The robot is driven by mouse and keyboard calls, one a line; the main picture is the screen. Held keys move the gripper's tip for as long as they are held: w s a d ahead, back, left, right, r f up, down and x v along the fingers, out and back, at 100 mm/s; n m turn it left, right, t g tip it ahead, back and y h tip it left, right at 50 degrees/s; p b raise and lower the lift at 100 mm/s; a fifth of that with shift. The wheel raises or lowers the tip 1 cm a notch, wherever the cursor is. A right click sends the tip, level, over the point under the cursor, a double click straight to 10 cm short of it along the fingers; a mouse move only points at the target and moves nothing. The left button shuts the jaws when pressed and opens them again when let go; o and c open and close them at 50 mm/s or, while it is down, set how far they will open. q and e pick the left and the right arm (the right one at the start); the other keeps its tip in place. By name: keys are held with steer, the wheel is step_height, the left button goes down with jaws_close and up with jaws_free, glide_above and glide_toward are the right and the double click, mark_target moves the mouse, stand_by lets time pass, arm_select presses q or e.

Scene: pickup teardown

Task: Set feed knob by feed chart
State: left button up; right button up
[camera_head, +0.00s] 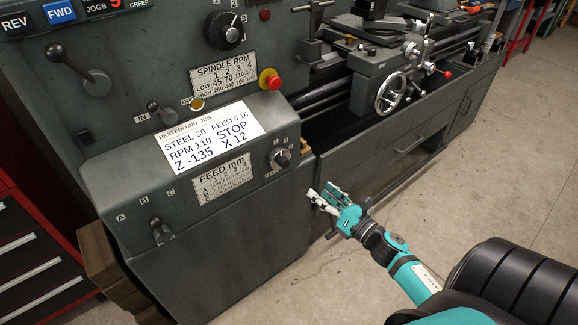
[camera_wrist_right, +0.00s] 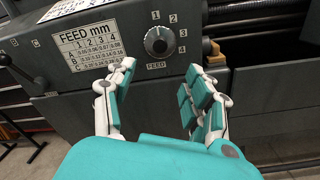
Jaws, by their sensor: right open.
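The feed knob (camera_head: 281,157) is a round grey dial on the front of the grey lathe headstock. In the right wrist view the feed knob (camera_wrist_right: 158,41) has the numbers 1 to 4 around its right side. The feed chart (camera_head: 222,178) is a white plate left of the knob; it also shows in the right wrist view (camera_wrist_right: 90,46). A white job card (camera_head: 210,137) above reads FEED 0.16. My right gripper (camera_head: 325,198) is open and empty, below and right of the knob, apart from it. Its fingers also show in the right wrist view (camera_wrist_right: 160,90). My left gripper is not visible.
A lever (camera_head: 160,231) marked A, B, C sits left of the feed chart. A red stop button (camera_head: 269,79), spindle knob (camera_head: 225,31) and handwheel (camera_head: 391,92) are on the lathe. A red tool cabinet (camera_head: 35,255) stands left.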

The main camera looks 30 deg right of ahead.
glide_toward(287, 165)
steer(key=w, duration=0.5)
steer(key=w+a, duration=0.1)
steer(key=w, duration=0.2)
steer(key=shift+w+r+p, duration=0.15)
steer(key=shift+p, duration=0.25)
steer(key=shift+w, duration=0.5)
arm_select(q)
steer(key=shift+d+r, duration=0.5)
arm_select(e)
jaws_close()
